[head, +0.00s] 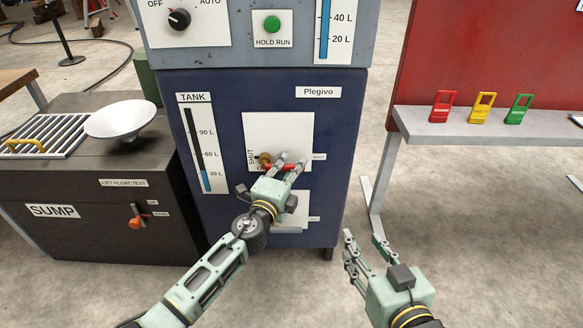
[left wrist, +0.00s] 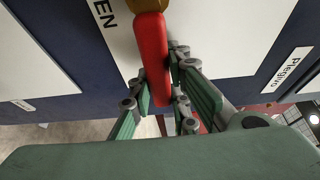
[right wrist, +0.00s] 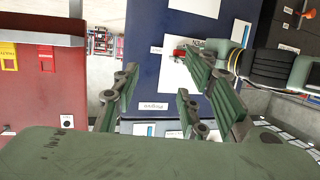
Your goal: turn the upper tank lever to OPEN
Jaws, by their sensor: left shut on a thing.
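The upper tank lever has a brass hub (head: 264,158) on a white plate (head: 285,128) of the blue cabinet. Its red handle (head: 275,166) points right, roughly level; it also shows in the left wrist view (left wrist: 151,55). SHUT is printed left of the hub. The OPEN label below is partly covered by my left gripper (head: 291,161), and its last letters show in the left wrist view. My left gripper is shut on the red handle, with fingers on both sides. My right gripper (head: 364,240) is open and empty, low and right of the cabinet.
A lower white plate (head: 292,208) is partly hidden behind my left gripper. The black sump unit (head: 90,220) with a white bowl (head: 121,118) stands at left. A grey shelf (head: 480,126) with red, yellow and green tags is at right. Floor between cabinet and shelf is clear.

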